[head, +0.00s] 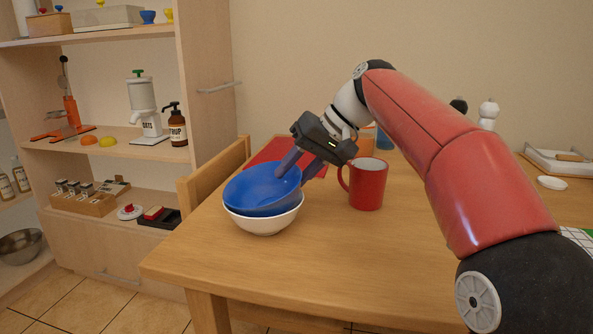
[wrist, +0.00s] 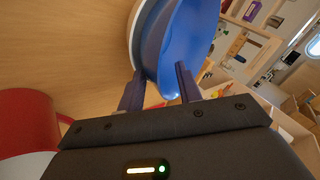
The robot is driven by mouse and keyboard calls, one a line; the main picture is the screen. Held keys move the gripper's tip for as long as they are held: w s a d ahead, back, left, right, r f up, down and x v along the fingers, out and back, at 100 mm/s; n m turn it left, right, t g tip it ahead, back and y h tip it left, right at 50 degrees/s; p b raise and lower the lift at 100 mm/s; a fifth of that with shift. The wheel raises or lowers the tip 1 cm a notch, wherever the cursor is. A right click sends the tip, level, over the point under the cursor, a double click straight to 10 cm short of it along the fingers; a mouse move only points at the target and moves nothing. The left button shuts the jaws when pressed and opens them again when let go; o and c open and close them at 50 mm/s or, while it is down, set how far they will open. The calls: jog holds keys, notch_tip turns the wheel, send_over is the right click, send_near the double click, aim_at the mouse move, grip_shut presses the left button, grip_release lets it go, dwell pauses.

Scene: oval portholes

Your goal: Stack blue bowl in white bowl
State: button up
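The blue bowl (head: 262,190) sits tilted inside the white bowl (head: 265,223) on the wooden table, its right side higher than its left. The white bowl's rim shows below it, and its inside is hidden. In the wrist view the blue bowl (wrist: 185,45) fills the upper middle, with the white bowl's pale edge (wrist: 134,35) along its left. My gripper (head: 302,166) is at the blue bowl's right rim. Its fingers (wrist: 160,88) are spread wide, one on each side of the rim, with a gap wider than the bowl's wall.
A red mug (head: 368,184) stands close to the right of my gripper. A red mat (head: 285,152) and an orange item (head: 366,142) lie behind. A chair (head: 215,172) is at the table's left edge. The table front is clear.

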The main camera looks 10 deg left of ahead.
jog(key=shift+r, duration=0.5)
jog(key=p+v, duration=0.4)
jog(key=v, duration=0.8)
jog(key=shift+a+r, duration=0.1)
